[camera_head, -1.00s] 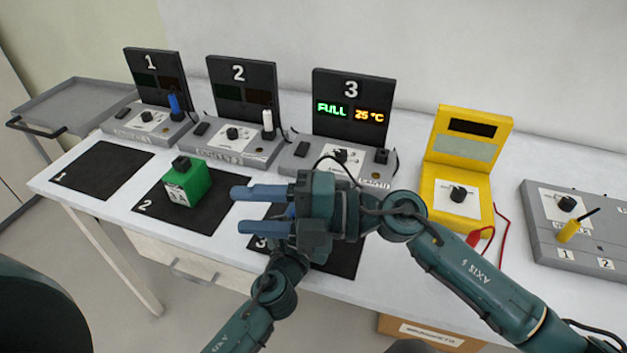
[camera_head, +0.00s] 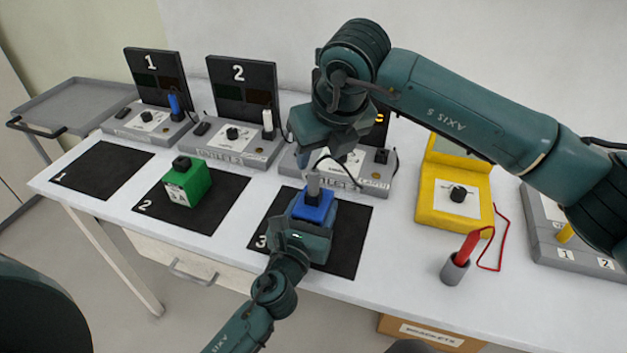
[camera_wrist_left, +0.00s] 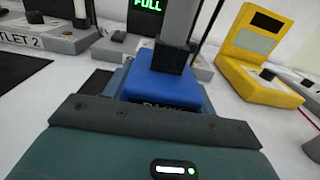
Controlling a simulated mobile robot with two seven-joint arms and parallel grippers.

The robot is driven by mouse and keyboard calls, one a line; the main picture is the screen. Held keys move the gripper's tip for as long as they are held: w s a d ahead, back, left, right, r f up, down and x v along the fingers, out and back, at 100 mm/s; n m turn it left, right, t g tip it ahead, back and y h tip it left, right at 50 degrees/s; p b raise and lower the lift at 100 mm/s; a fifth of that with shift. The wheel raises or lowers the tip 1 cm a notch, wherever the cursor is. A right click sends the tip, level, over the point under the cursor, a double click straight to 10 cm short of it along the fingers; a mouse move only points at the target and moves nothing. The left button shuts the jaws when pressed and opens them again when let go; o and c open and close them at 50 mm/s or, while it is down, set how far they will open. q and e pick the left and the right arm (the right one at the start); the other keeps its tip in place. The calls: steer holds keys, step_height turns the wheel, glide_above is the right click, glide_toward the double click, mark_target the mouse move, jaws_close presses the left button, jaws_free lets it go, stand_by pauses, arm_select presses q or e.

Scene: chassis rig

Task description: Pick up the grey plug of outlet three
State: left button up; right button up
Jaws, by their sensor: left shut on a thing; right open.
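The grey plug (camera_head: 313,186) stands upright on top of a blue block (camera_head: 314,208) on mat three (camera_head: 348,235). In the left wrist view the grey plug (camera_wrist_left: 180,28) rises from the blue block (camera_wrist_left: 165,85). My left gripper (camera_head: 312,215) is shut on the blue block from the front. My right gripper (camera_head: 318,155) is open and points down just above the plug's top. Its fingertips are hard to make out, so I cannot tell whether they flank the plug. A dark cable curves beside the plug. Outlet three (camera_head: 378,180) is partly hidden behind my right arm.
Outlet one (camera_head: 160,128) and outlet two (camera_head: 255,150) stand at the back left. A green block (camera_head: 186,184) is on mat two (camera_head: 225,215). A yellow meter (camera_head: 440,205) and a red probe (camera_head: 469,245) in a grey cup (camera_head: 455,270) stand to the right.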

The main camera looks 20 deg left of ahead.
mark_target(314, 170)
steer(key=x, duration=0.8)
steer(key=shift+w+a+f, duration=0.1)
steer(key=shift+f, duration=0.15)
steer(key=shift+c, duration=0.6)
jaws_close()
